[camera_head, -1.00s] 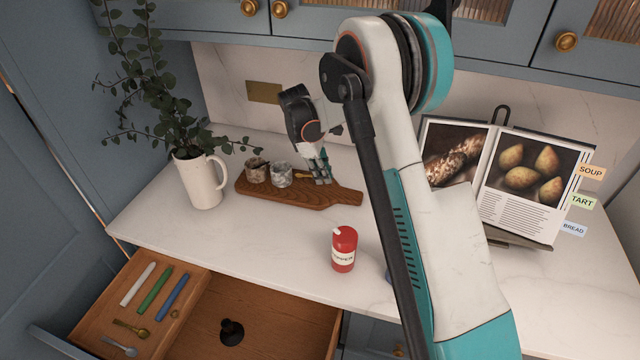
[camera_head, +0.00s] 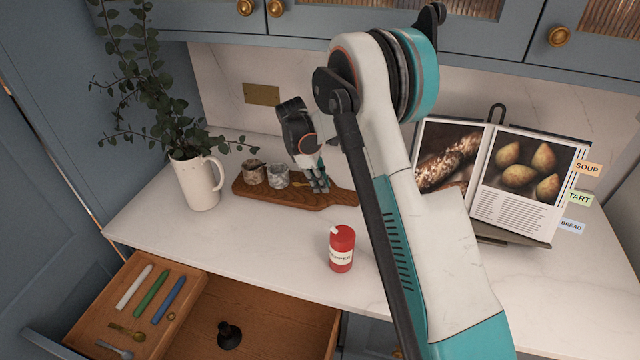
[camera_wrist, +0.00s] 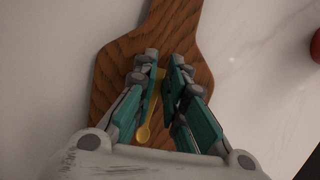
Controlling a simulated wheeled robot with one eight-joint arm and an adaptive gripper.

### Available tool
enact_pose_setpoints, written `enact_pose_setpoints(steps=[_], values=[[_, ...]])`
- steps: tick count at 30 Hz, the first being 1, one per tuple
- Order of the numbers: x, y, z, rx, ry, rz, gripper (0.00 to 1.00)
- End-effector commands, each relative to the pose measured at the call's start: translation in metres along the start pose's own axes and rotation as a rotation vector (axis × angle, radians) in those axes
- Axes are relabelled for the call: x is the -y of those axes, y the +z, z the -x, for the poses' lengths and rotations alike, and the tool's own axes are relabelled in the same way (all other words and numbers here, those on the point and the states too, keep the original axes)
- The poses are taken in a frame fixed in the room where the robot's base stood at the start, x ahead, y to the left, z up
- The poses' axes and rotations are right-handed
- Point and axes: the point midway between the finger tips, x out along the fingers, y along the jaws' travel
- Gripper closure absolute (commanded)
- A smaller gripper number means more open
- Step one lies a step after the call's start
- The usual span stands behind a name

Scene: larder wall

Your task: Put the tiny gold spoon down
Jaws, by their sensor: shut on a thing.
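The tiny gold spoon (camera_wrist: 145,131) is between my fingers in the wrist view, its bowl toward the wrist and its handle running up between the fingertips. My gripper (camera_wrist: 160,72) is shut on it, low over the wooden board (camera_wrist: 125,65). I cannot tell whether the spoon touches the board. A bit of the spoon (camera_head: 299,184) shows left of the fingers there.
A white jug with a plant (camera_head: 198,184) stands to the left. An open drawer (camera_head: 270,320) is below. A cookbook (camera_head: 525,185) stands at right.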

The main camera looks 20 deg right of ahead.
Motion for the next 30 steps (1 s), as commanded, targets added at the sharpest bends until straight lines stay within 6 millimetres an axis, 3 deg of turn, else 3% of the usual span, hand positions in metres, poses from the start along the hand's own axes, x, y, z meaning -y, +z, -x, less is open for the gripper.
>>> enact_pose_setpoints(steps=[1,2,3,5,30], values=[[0.0056,-0.002,-0.0142,-0.001,-0.015,0.002,1.0],[0.0056,-0.0021,-0.0142,-0.002,-0.015,0.002,1.0],[0.0056,-0.0022,-0.0143,-0.002,-0.015,0.002,0.82],[0.0056,-0.0022,-0.0145,-0.002,-0.016,0.002,0.7],[0.0038,-0.004,-0.0113,-0.007,-0.006,0.003,0.7]])
